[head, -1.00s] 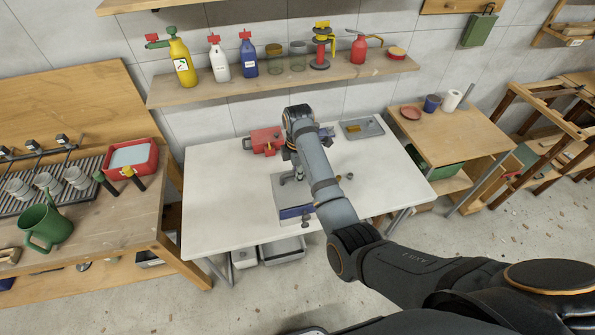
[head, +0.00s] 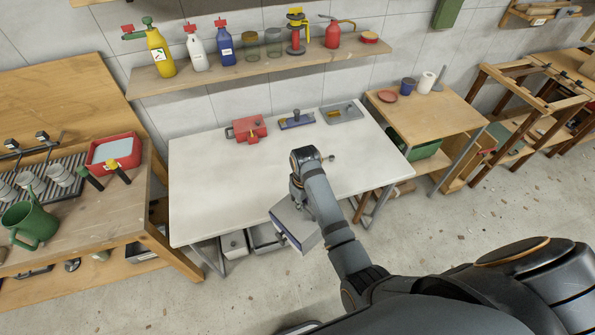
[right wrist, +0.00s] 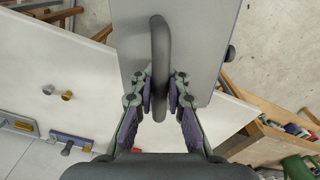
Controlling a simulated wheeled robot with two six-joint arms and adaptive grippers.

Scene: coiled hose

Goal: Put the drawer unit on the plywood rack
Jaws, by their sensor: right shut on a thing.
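The drawer unit (head: 290,226) is a grey box with a dark arched handle on top. My right gripper (head: 297,195) is shut on this handle and holds the unit at the front edge of the white table. In the right wrist view, my right gripper's fingers (right wrist: 160,90) are on both sides of the handle, above the unit's flat grey top (right wrist: 203,35). A light wooden unit with a lower shelf, apparently the plywood rack (head: 430,112), stands to the right of the table. My left gripper is out of view.
The white table (head: 225,190) has a red tool (head: 248,129), a blue-based tool (head: 297,120) and a grey tray (head: 341,113) at the back. The rack's top carries a red dish (head: 387,96), a blue cup (head: 407,86) and a white roll (head: 426,82); its front is bare.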

